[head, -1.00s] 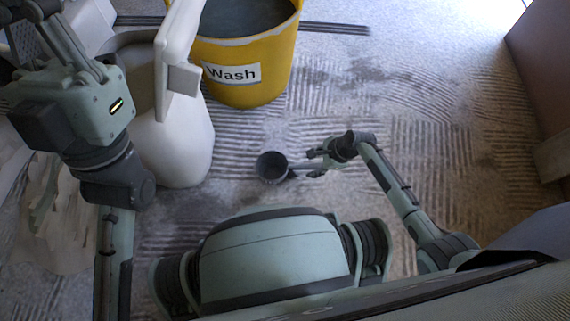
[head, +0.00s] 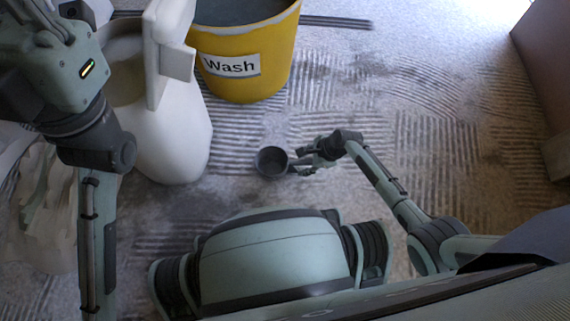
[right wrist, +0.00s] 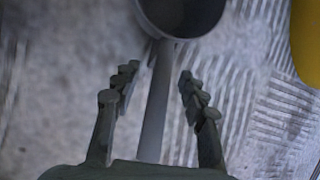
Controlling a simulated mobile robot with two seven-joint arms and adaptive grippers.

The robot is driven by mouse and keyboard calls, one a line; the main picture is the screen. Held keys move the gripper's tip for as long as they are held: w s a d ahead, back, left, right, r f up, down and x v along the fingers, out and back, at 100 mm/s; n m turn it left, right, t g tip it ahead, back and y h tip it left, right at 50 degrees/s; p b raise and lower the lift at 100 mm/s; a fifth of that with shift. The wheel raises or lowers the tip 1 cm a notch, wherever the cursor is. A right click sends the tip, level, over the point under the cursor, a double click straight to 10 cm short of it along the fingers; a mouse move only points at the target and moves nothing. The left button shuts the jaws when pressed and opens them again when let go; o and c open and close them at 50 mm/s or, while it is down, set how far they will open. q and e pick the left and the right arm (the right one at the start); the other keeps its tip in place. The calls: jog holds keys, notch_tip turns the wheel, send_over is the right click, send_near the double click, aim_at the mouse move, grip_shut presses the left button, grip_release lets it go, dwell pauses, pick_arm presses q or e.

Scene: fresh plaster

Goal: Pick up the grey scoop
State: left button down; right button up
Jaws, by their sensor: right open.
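The grey scoop (head: 271,161) lies on the ridged floor, its dark round cup toward the left in the head view. In the right wrist view its cup (right wrist: 178,14) is at the top, and its light grey handle (right wrist: 155,110) runs down between my fingers. My right gripper (head: 296,162) is open, with a finger on either side of the handle and a visible gap on each side. In the right wrist view the right gripper (right wrist: 157,78) covers the handle's lower end. My left arm comes in at the left in the head view, but its gripper does not show.
A yellow bucket (head: 270,75) labelled "Wash" stands behind the scoop. A white container (head: 172,135) stands left of it, with crumpled pale sheeting (head: 45,210) further left. A brown box-like thing (head: 548,70) is at the right edge.

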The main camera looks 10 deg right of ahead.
jog(key=shift+f, duration=0.25)
dwell(0.3)
grip_shut()
